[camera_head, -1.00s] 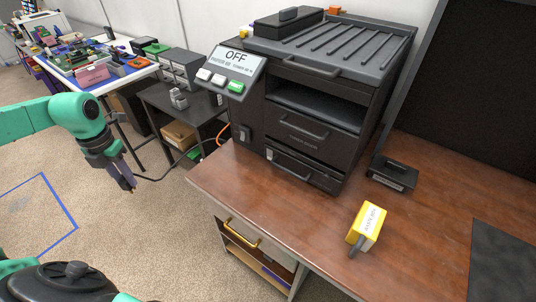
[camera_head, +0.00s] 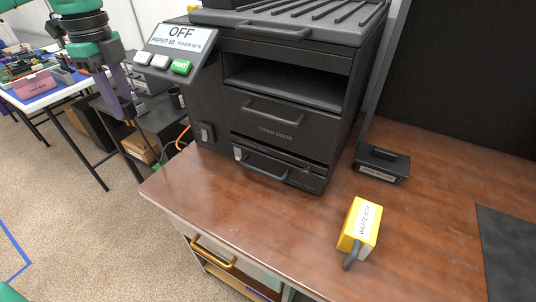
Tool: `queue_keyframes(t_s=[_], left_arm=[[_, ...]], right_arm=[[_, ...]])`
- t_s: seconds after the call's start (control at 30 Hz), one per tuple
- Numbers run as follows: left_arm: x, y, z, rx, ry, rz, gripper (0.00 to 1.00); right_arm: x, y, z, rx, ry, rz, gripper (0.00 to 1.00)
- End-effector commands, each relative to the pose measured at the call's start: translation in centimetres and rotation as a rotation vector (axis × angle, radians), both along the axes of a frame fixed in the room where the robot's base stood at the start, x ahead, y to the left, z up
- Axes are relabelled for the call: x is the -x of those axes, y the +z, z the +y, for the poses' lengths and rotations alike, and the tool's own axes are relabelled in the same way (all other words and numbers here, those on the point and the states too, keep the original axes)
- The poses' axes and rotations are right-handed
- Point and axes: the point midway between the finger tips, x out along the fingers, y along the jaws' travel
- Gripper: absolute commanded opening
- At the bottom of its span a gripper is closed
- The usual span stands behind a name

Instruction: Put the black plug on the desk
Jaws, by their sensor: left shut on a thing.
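My left gripper (camera_head: 122,104) is at the upper left, pointing down in front of the small dark side table and left of the printer. Its purple-grey fingers are shut on the black plug, which is mostly hidden and hard to make out against the dark table behind. The desk (camera_head: 230,192) has a brown wooden top and fills the middle and right. The gripper is off the desk's left side, higher in the picture than its near left corner.
A black printer (camera_head: 275,125) with an OFF display (camera_head: 181,38) stands on the desk. A black cartridge (camera_head: 381,164) and a yellow box (camera_head: 360,228) lie to its right. A dark mat (camera_head: 510,250) is at far right. The desk's front left is clear.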

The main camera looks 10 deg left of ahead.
Motion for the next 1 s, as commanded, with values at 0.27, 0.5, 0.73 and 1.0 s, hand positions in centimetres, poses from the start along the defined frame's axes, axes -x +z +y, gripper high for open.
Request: queue_keyframes(t_s=[0.27, 0.5, 0.73, 1.0], left_arm=[[-0.6, 0.5, -1.8, 0.000, 0.070, -0.002, 0.00], [-0.5, -4.3, -1.7, 0.005, 0.067, 0.003, 0.00], [-0.4, -11.9, -1.7, 0.005, 0.067, 0.002, 0.00], [-0.5, -16.6, -1.6, 0.002, 0.069, 0.000, 0.00]], right_arm=[[-0.1, -0.5, 0.0, -0.001, 0.000, -0.003, 0.50], [-2.1, -1.0, 0.2, 0.001, -0.011, -0.006, 0.50], [-4.5, -0.7, 0.8, -0.003, -0.022, -0.008, 0.50], [-5.3, -0.4, 1.0, -0.004, -0.026, -0.008, 0.50]])
